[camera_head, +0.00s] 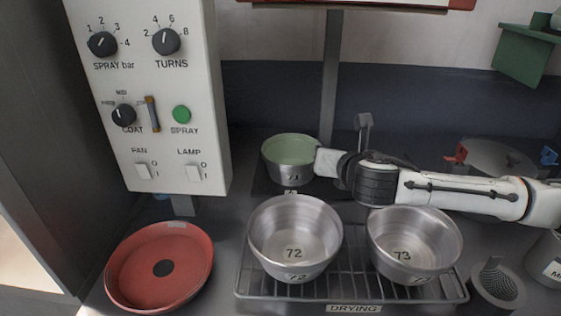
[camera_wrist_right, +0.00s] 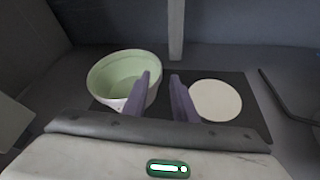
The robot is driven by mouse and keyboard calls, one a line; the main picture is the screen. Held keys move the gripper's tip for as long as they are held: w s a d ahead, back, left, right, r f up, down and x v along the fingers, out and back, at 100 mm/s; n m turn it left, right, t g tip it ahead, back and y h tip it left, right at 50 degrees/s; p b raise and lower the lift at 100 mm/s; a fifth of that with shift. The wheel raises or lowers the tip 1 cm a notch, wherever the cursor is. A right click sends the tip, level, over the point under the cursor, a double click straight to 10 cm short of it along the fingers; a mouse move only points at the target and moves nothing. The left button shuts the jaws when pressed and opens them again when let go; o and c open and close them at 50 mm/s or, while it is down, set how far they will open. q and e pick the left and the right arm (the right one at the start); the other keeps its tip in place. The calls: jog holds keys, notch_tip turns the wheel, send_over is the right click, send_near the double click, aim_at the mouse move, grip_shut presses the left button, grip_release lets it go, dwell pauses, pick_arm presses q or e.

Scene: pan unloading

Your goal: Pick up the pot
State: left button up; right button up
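The pot (camera_head: 290,175) is a metal vessel with a pale green inside. It stands upright on a dark mat behind the drying rack in the head view. In the right wrist view the pot (camera_wrist_right: 108,88) stands left of the gripper. My right gripper (camera_wrist_right: 161,78) is open, with a gap between its two purple fingers. Its left finger overlaps the pot's right side; the other finger is outside the pot. I cannot tell whether a finger touches the wall. In the head view the fingers are mostly hidden at the pot's right side. My left gripper is not in view.
Steel bowls 72 (camera_head: 294,238) and 73 (camera_head: 414,245) sit on the drying rack (camera_head: 353,297) in front. A red dish (camera_head: 160,267) lies at left below the control panel (camera_head: 150,90). A white disc (camera_wrist_right: 216,100) lies right of the pot on the dark mat (camera_wrist_right: 250,115).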

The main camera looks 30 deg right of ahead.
jog(key=shift+x, duration=3.4)
jog(key=shift+s+f, duration=0.1)
jog(key=shift+f, duration=0.05)
jog(key=c, duration=0.6)
grip_shut()
